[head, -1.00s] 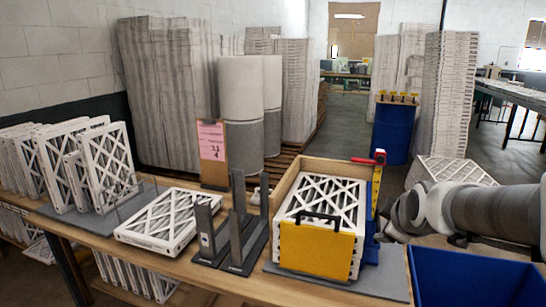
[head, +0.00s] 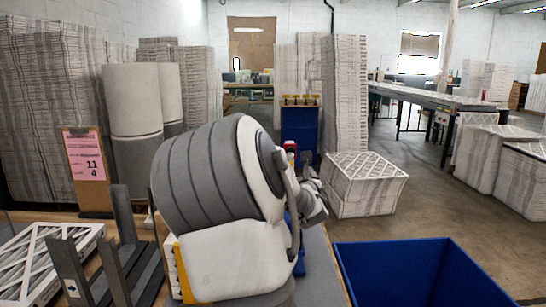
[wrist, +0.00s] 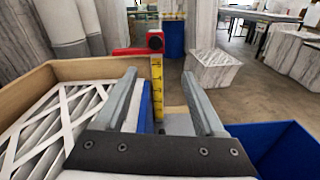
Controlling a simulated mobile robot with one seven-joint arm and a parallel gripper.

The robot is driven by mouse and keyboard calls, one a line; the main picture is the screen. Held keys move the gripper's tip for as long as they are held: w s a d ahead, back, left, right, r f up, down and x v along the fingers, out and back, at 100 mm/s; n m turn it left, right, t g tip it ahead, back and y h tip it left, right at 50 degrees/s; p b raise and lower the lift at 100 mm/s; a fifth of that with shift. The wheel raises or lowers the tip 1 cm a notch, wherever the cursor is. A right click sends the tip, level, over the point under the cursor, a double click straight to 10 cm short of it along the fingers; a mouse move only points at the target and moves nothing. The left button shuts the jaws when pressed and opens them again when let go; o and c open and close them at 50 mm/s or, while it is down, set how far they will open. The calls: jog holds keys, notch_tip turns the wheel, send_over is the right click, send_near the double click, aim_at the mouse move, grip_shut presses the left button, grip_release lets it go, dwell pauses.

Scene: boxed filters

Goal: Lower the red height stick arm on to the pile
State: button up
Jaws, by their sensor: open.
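In the wrist view the red height stick arm (wrist: 130,51) sits at the top of a yellow measuring stick (wrist: 157,88) and points left toward the pile. A blue post (wrist: 146,108) stands beside the stick. The pile of white filters (wrist: 50,120) lies in a wooden box (wrist: 85,68) at the left, below the red arm. My gripper (wrist: 159,74) is open, its fingers either side of the stick in the picture, with nothing between them that I can tell is touched. In the head view my arm hides most of the box; a bit of red (head: 290,147) shows behind it.
A blue bin (head: 352,248) stands right of the table. Dark upright posts (head: 122,215) and a white filter (head: 45,255) are at the left, with a pink sign (head: 85,158) behind. A filter stack (head: 365,195) stands on the floor beyond.

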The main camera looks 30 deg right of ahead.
aim_at(291, 151)
jog(key=shift+n, duration=0.8)
jog(key=x, duration=1.2)
jog(key=p+x, duration=0.1)
jog(key=x, duration=0.5)
jog(key=shift+w+a+r, duration=0.25)
jog(key=shift+w+r, duration=0.1)
jog(key=shift+w, duration=0.2)
grip_shut()
